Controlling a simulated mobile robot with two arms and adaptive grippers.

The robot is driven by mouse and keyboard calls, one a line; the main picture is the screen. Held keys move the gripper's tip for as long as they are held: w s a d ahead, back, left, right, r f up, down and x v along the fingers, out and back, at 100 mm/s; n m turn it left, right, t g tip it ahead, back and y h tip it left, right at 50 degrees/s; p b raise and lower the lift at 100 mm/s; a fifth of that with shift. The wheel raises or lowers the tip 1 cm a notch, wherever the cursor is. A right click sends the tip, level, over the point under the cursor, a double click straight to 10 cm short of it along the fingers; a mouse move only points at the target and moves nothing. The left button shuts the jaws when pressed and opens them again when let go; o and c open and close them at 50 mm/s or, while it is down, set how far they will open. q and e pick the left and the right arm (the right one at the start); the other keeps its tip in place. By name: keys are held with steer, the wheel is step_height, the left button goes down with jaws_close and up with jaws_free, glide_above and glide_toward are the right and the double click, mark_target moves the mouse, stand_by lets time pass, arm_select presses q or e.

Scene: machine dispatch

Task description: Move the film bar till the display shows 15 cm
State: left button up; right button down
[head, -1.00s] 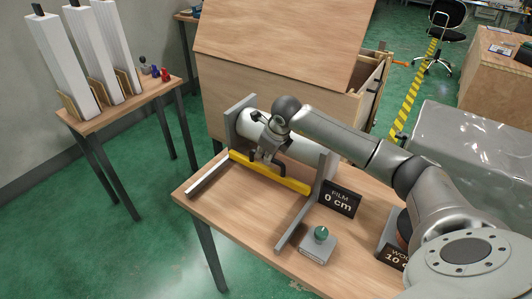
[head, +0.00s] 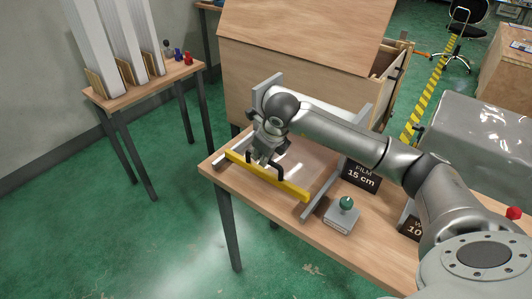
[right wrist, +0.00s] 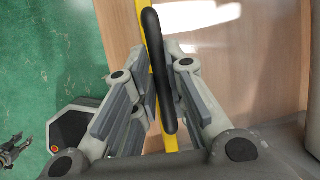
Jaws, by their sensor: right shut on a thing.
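The yellow film bar (head: 290,190) lies across the two rails of the film frame, near the front edge of the wooden table. Clear film is stretched behind it. My right gripper (head: 266,160) is shut on the bar's black handle (head: 280,171); in the right wrist view the fingers (right wrist: 161,100) close around the handle (right wrist: 157,70), with the yellow bar (right wrist: 143,25) beneath. The film display (head: 361,177) reads 15 cm. The film roll (head: 325,108) sits between the grey end plates, partly hidden by my arm.
A small box with a green knob (head: 344,212) stands right of the frame. A second display (head: 412,228) is partly hidden by my arm. A large wooden crate (head: 245,85) stands behind. A side table (head: 150,90) holds tall white pieces.

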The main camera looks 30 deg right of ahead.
steer(key=c, duration=1.9)
jaws_free()
steer(key=o, duration=0.4)
steer(key=shift+d, duration=0.1)
steer(key=shift+o, duration=0.2)
steer(key=shift+r, duration=0.15)
arm_select(q)
steer(key=shift+w+d, duration=0.15)
steer(key=shift+d, duration=0.65)
arm_select(e)
steer(key=v, duration=1.1)
steer(key=shift+s+r, duration=0.2)
steer(key=shift+r, duration=0.15)
steer(key=shift+f, duration=0.1)
